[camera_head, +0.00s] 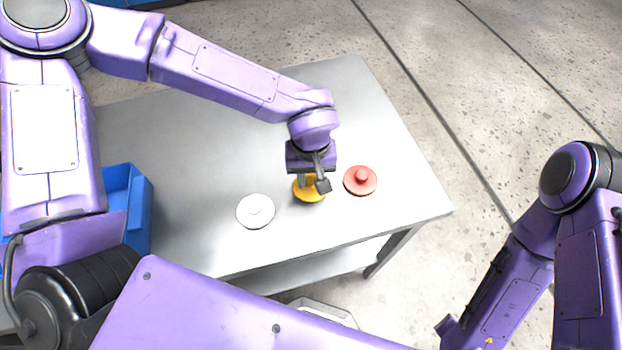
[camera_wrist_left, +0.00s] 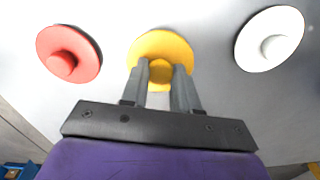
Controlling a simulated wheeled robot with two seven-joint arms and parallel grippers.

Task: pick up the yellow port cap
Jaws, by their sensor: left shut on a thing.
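The yellow port cap (camera_head: 307,194) is a round disc with a small knob, on the grey table between a white cap and a red cap. In the left wrist view the yellow cap (camera_wrist_left: 160,46) is at top centre. My left gripper (camera_head: 313,184) is directly above it and partly covers it in the head view. The left wrist view shows the left fingers (camera_wrist_left: 160,75) shut on the cap's knob from both sides. Whether the cap touches the table is hard to tell. My right arm shows at the right, but its gripper is out of view.
A red cap (camera_head: 360,180) lies close to the right of the yellow one. A white cap (camera_head: 255,211) lies to its left. A blue bin (camera_head: 128,200) stands at the table's left side. The grey table (camera_head: 400,150) is bare towards its right edge.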

